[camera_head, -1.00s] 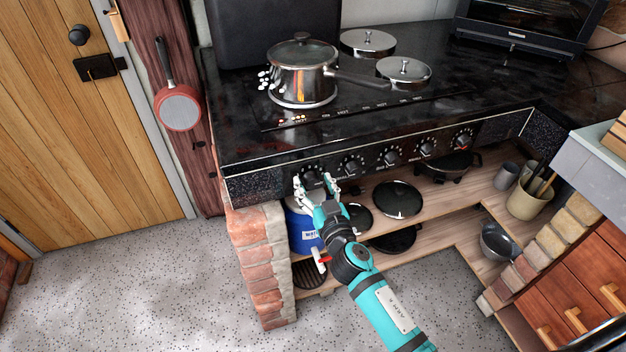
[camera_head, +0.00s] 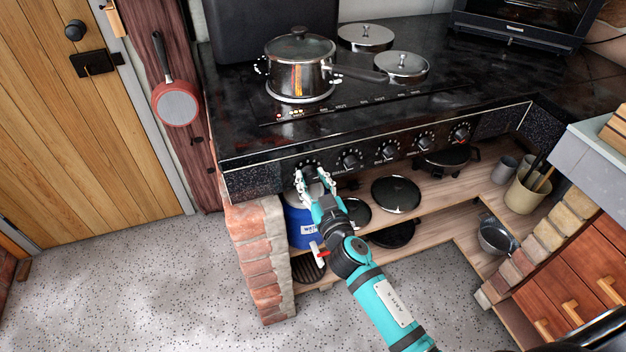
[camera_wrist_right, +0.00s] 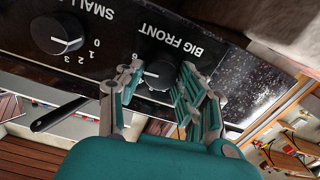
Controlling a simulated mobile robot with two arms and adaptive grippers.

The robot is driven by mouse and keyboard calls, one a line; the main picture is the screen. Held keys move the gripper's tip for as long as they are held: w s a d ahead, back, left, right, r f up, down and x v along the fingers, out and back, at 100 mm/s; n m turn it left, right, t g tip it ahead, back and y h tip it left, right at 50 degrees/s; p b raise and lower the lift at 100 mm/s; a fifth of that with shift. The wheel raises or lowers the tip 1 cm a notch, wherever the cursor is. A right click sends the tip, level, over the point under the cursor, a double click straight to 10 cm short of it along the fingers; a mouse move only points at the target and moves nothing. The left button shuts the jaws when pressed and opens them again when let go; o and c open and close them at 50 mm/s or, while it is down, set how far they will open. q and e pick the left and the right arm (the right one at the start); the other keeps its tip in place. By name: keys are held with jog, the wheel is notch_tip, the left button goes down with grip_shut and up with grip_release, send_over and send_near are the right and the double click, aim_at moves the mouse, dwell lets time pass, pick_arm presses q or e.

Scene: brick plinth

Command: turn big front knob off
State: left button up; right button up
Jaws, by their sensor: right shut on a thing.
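The knob's exact pointer setting is hard to read. My left gripper is not in view.
A lidded pot (camera_head: 300,72) stands on the black stove top (camera_head: 225,90), beside two covered hotplates. A neighbouring knob (camera_wrist_right: 58,33) is close by. Below the panel are a shelf with pans and a brick pillar (camera_head: 258,255).

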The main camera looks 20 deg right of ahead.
jog(key=n, duration=0.5)
jog(key=shift+a, duration=0.1)
jog(key=n, duration=0.4)
jog(key=shift+n, duration=0.4)
jog(key=n, duration=0.4)
jog(key=shift+a+n, duration=0.1)
jog(key=shift+n, duration=0.2)
jog(key=n, duration=0.4)
jog(key=shift+f+n, duration=0.15)
jog(key=shift+n, duration=0.15)
jog(key=n+p, duration=0.1)
jog(key=n, duration=0.7)
jog(key=shift+f+p, duration=0.1)
jog(key=shift+p, duration=0.3)
jog(key=n+p, duration=0.1)
jog(key=n, duration=0.3)
jog(key=shift+d+f+n+p, duration=0.1)
jog(key=shift+n+p, duration=0.4)
jog(key=shift+n, duration=0.5)
jog(key=shift+d+f+n+p, duration=0.1)
jog(key=shift+n+p, duration=0.35)
jog(key=shift+n, duration=0.55)
